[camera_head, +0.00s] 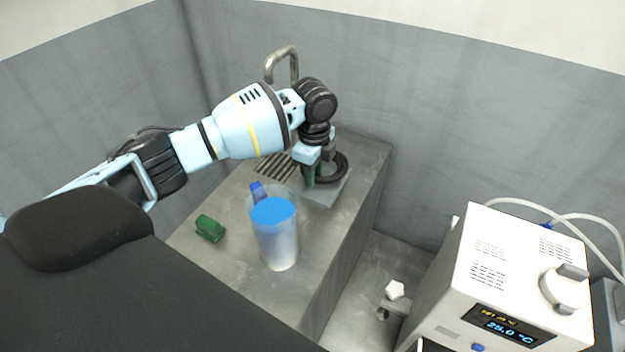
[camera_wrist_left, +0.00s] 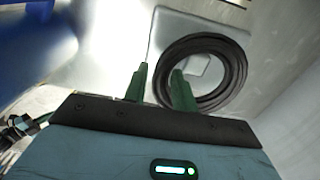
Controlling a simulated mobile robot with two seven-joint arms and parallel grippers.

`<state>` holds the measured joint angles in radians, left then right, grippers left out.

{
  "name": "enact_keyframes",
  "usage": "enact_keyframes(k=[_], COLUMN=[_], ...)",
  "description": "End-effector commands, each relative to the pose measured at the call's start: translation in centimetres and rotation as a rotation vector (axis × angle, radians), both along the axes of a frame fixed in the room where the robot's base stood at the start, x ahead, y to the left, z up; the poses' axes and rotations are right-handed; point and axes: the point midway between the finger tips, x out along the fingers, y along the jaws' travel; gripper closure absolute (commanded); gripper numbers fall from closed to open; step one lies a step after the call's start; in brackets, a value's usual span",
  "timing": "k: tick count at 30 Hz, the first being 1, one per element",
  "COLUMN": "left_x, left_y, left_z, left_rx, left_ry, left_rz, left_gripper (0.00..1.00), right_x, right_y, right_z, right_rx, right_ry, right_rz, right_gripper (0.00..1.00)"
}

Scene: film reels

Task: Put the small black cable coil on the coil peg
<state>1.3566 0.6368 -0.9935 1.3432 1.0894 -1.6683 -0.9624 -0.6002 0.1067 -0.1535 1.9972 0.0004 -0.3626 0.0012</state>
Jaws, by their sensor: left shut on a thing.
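The black cable coil (camera_head: 342,168) is a ring beside my left gripper (camera_head: 318,175), over the grey plate (camera_head: 322,196) on the bench. In the left wrist view the coil (camera_wrist_left: 232,70) lies to the right of the left gripper (camera_wrist_left: 162,88), with one green finger outside its near-left side and one inside its opening. The gripper is shut on that side of the coil. A pale grey shape shows through the coil's opening; I cannot tell whether it is the peg. The gripper hides part of the coil and plate in the head view. My right gripper is not in view.
A translucent cylinder with a blue top (camera_head: 275,235) stands on the bench in front of the plate. A green block (camera_head: 210,228) lies left of it. A bent metal pipe (camera_head: 282,54) rises behind. A white instrument (camera_head: 510,265) stands at the right, past a lower floor area.

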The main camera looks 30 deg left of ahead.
Motion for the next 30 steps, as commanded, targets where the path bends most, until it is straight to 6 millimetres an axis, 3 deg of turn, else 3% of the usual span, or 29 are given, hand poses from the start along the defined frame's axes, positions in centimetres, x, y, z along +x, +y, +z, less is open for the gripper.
enact_keyframes(k=[2,9,21,22,24,30], left_x=[0.4,0.3,0.3,0.3,0.3,0.3], left_y=[0.8,0.6,0.6,0.6,0.6,0.6], left_z=[-0.3,-3.5,-3.9,-3.9,-3.9,-3.9], left_rx=[0.001,0.000,0.000,0.001,0.001,0.001], left_ry=[0.000,-0.001,-0.002,-0.001,-0.001,-0.001], left_rz=[0.003,0.001,0.001,0.001,0.001,0.001], left_gripper=[1.00,1.00,1.00,0.71,0.64,0.64], right_x=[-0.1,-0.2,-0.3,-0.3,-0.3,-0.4], right_y=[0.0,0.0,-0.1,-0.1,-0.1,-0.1], right_z=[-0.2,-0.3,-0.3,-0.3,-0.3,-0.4], right_rx=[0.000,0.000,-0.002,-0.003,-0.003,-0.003], right_ry=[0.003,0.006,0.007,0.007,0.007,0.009], right_rz=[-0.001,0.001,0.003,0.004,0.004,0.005], right_gripper=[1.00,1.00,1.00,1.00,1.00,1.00])
